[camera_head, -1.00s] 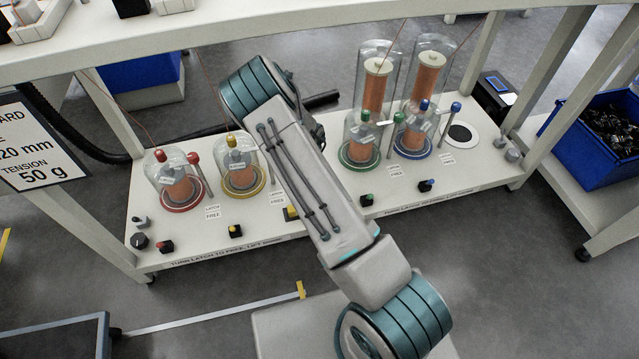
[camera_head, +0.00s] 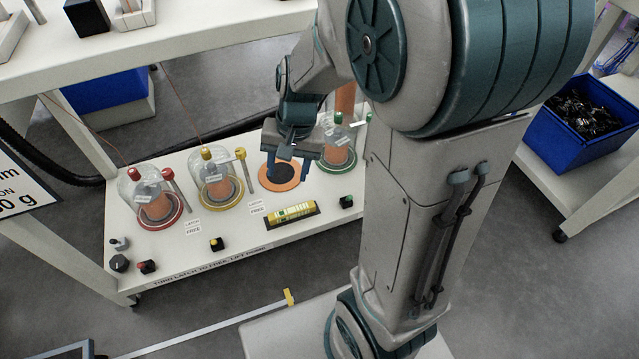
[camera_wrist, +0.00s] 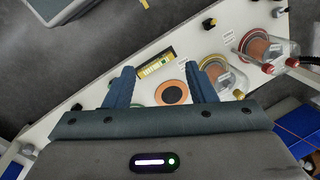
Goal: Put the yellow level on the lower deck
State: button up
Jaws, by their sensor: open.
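The yellow level (camera_head: 291,213) lies on the lower deck (camera_head: 240,238), close to its front edge, with a dark strip along its side. It also shows in the wrist view (camera_wrist: 155,66), beyond my fingertips. My gripper (camera_head: 291,157) is open and points down over the deck, behind the level and above an orange ring with a dark centre (camera_head: 279,182). In the wrist view my two fingers (camera_wrist: 161,76) are spread apart with nothing between them. The level is apart from the fingers.
Glass-domed spools stand on the deck: one on a red ring (camera_head: 157,200), one on a yellow ring (camera_head: 217,182), one on a green ring (camera_head: 337,150). Latch posts stand beside them. Small knobs (camera_head: 217,243) line the front. A blue bin (camera_head: 592,125) is at right.

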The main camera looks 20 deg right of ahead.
jog(key=s+d+r+n+h, duration=0.1)
jog(key=s+r+n, duration=0.1)
jog(key=s, duration=0.3)
jog(key=s+d+r+n+t+h, duration=0.1)
jog(key=s+d+r+n, duration=0.1)
jog(key=s, duration=0.3)
jog(key=shift+r+n, duration=0.3)
jog(key=shift+n, duration=0.3)
dwell(0.5)
jog(key=c, duration=0.3)
jog(key=shift+a, duration=0.15)
